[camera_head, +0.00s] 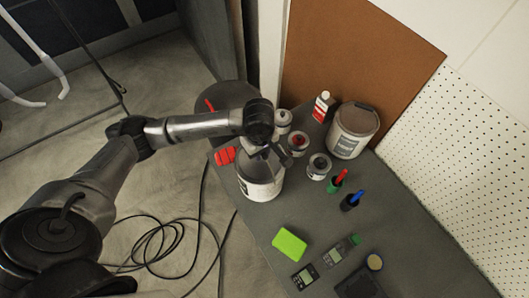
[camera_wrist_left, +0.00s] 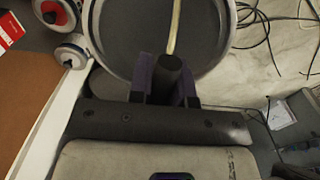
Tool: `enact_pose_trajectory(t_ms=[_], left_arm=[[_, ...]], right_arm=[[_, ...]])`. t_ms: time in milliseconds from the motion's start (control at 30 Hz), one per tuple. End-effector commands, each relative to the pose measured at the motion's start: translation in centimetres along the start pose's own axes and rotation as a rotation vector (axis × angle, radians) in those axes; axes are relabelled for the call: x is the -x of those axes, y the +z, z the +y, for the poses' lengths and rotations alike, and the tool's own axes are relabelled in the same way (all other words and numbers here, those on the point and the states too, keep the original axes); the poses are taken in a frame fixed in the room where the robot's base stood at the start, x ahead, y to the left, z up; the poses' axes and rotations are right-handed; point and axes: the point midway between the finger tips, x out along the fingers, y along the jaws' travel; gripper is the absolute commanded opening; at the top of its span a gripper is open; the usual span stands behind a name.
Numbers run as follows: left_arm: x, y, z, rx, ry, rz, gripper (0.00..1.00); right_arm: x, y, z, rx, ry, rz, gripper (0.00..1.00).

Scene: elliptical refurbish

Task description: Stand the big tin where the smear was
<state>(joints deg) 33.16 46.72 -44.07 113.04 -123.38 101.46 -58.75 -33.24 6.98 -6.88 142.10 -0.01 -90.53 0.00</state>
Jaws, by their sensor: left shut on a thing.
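A large white tin (camera_head: 260,186) with a dark label is at the left edge of the grey bench, below my left gripper (camera_head: 264,150). In the left wrist view its round rim (camera_wrist_left: 88,25) and dark top fill the upper middle. My left gripper (camera_wrist_left: 168,82) is shut on a dark, rounded grip at the tin's top; a pale strip runs from it across the top. Whether the tin rests on the bench or hangs just above it, I cannot tell. A similar large tin (camera_head: 348,143) stands at the back by the brown board. I see no smear. My right gripper is not in view.
Small tins (camera_head: 318,167), a red-and-white container (camera_head: 322,106) and red and blue-handled tools (camera_head: 351,200) stand behind and right of the tin. A green sponge (camera_head: 289,244) and small devices lie nearer. The bench's (camera_head: 410,230) right part is clear.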

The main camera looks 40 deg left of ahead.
Motion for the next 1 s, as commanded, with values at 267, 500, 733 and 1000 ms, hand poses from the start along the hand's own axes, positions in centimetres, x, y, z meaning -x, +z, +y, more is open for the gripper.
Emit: enact_pose_trajectory(t_ms=[267,500,733,1000], left_arm=[[-0.3,-0.1,0.2,0.001,0.009,-0.001,0.0],[-2.6,-0.1,0.1,0.002,0.007,-0.002,0.0],[-3.7,-0.1,0.2,0.0,0.009,0.0,0.0],[-3.8,-0.1,0.2,0.0,0.01,0.0,0.0]], right_arm=[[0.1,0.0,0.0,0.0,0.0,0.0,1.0],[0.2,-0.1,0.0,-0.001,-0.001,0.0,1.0],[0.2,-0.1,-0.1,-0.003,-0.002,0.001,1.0],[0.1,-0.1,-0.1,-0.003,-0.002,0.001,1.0]])
